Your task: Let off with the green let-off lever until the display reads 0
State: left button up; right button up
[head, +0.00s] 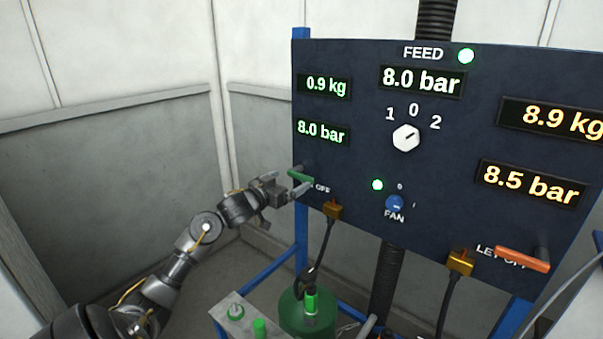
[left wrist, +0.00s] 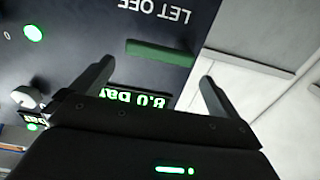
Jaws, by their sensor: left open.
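The green let-off lever (head: 301,175) sits at the lower left of the dark panel, lying roughly level. In the left wrist view the lever (left wrist: 160,54) shows as a green bar just beyond the fingertips, between their lines. My left gripper (head: 289,188) is open at the panel's left edge, close to the lever; its fingers also show in the left wrist view (left wrist: 158,72), with nothing between them. The green pressure display (head: 321,132) above the lever reads 8.0 bar. My right gripper is out of view.
The panel (head: 350,165) also carries a feed display (head: 421,81) at 8.0 bar, a selector knob (head: 406,138), a blue fan knob (head: 395,203) and an orange lever (head: 522,258). A green cylinder (head: 306,314) stands below.

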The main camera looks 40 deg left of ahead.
aim_at(300, 175)
pick_arm(q)
jog(key=w+p, duration=0.1)
jog(key=w, duration=0.3)
jog(key=shift+w+r, duration=0.15)
jog(key=shift+w, duration=1)
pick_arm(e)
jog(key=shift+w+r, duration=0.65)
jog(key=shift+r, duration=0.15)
pick_arm(q)
jog(key=c, duration=0.9)
jog(key=shift+d, duration=0.15)
jog(key=shift+c, duration=0.9)
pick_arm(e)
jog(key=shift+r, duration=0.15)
